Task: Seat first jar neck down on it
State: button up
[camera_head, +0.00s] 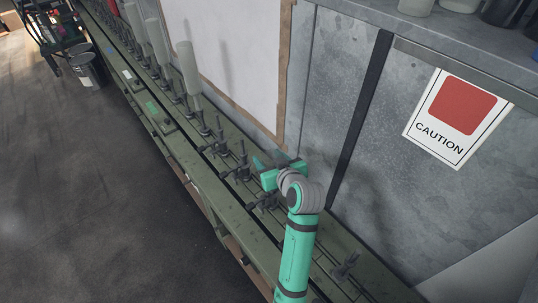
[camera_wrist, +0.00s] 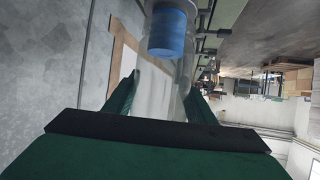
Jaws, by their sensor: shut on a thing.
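My gripper (camera_head: 275,172) is above the green spindle rail, near the middle of the head view. In the wrist view, its dark green fingers (camera_wrist: 160,100) are shut on a clear jar (camera_wrist: 160,95), one on either side. A blue part (camera_wrist: 168,30) shows at the jar's far end; I cannot tell whether it is a cap or a band. The jar is hard to make out in the head view. Dark spindles (camera_head: 243,160) stand in a row on the rail, several of them bare, close to my gripper. I cannot tell whether the jar touches a spindle.
Several pale bottles (camera_head: 188,68) stand upright on spindles farther up the rail (camera_head: 150,106). A grey wall with a caution sign (camera_head: 456,115) and a shelf (camera_head: 470,45) is close on the right. Open floor (camera_head: 90,190) lies to the left.

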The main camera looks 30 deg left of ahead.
jog(key=shift+f, duration=0.25)
jog(key=shift+f, duration=0.5)
jog(key=o, duration=1.3)
jog(key=v, duration=1)
jog(key=shift+s+d+r, duration=0.2)
jog(key=shift+d, duration=0.05)
